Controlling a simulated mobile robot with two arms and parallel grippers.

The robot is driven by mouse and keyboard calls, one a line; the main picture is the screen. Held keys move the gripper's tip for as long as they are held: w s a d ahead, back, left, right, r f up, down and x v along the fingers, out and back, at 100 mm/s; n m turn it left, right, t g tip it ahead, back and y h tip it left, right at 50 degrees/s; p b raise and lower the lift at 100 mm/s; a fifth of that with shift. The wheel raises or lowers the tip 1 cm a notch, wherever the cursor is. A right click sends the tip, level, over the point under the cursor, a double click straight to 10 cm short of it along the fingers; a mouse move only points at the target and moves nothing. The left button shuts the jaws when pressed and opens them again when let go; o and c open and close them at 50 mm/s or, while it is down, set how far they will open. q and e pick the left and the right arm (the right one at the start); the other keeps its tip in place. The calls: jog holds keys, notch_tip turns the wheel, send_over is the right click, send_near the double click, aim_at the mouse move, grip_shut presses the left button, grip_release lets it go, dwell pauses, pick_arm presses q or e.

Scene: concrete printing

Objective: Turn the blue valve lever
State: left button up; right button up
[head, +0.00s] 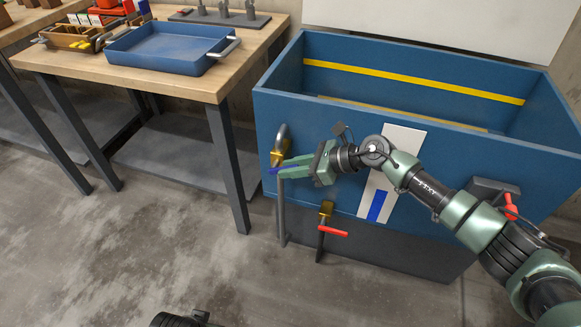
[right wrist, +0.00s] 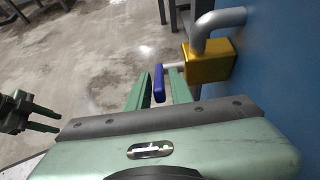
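The blue valve lever (right wrist: 159,84) shows in the right wrist view, joined to a gold valve body (right wrist: 209,62) on a grey pipe. It also shows in the head view (head: 272,171), partly hidden by my fingers, at the left of the blue tank's front. My right gripper (right wrist: 160,88) is open, with one finger on each side of the lever and a narrow gap to each. In the head view my right gripper (head: 284,166) reaches in from the right. My left gripper (right wrist: 46,118) shows at the left edge of the right wrist view, its fingers apart and empty.
The blue tank (head: 400,108) stands behind the valve. A second valve with a red lever (head: 333,231) sits lower right, and another red lever (head: 511,206) farther right. A wooden workbench (head: 225,84) with a blue tray (head: 168,47) stands left. The concrete floor in front is clear.

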jog(key=shift+o, duration=0.3)
